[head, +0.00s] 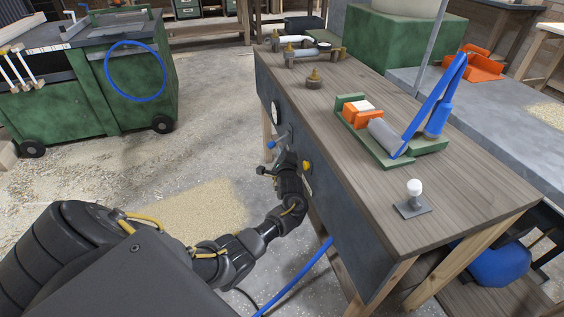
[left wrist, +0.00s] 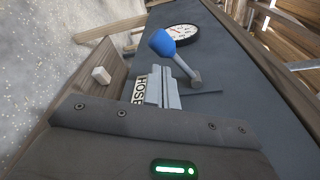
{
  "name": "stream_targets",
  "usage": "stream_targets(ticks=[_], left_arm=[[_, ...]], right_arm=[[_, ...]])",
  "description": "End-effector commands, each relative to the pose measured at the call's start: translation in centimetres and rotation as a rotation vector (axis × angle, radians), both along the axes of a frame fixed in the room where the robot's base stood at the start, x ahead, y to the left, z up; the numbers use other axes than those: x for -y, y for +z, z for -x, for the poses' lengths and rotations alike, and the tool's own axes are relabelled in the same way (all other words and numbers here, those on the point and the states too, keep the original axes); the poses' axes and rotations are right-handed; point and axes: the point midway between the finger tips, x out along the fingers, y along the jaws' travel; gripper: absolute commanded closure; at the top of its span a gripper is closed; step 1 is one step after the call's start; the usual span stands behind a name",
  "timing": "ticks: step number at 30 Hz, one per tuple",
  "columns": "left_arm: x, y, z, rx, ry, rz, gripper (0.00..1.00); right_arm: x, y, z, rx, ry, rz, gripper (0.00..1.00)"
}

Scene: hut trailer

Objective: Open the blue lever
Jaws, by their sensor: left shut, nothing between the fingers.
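A small lever with a blue knob (head: 272,144) sticks out from the dark side panel of the workbench, just below a round gauge. In the left wrist view the blue knob (left wrist: 162,42) sits on a grey shaft that slants down to a mount on the panel. My left gripper (head: 263,171) is beside the panel, a little nearer than the lever. Its fingers (left wrist: 168,72) are shut and empty, just below the knob in the wrist view, and look apart from it. My right gripper is not in view.
The gauge (left wrist: 180,36) is beside the lever, and a HOSE label (left wrist: 140,88) shows behind my fingers. A yellow knob (head: 307,166) is on the panel near my gripper. A blue hose (head: 295,280) hangs below.

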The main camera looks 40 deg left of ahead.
Motion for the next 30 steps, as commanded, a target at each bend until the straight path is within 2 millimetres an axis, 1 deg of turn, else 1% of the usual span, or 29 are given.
stream_targets(ticks=[1,6,11,21,24,30], left_arm=[[-0.5,-0.2,-0.5,0.001,0.0,-0.001,1.0],[-1.6,-0.2,-1.5,0.0,0.001,0.0,1.0],[-1.8,-0.2,-1.7,-0.001,0.0,0.001,1.0],[-1.9,-0.1,-1.7,-0.003,0.0,-0.001,1.0],[-2.1,0.0,-1.5,-0.01,0.004,-0.007,1.0],[-2.9,0.2,-0.8,-0.037,0.015,-0.025,1.0]], right_arm=[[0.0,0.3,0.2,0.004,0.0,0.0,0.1],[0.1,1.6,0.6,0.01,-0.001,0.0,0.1],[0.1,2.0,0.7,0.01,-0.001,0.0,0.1],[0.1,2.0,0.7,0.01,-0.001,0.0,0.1],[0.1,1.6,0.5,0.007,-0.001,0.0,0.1],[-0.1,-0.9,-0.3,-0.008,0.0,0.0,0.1]])
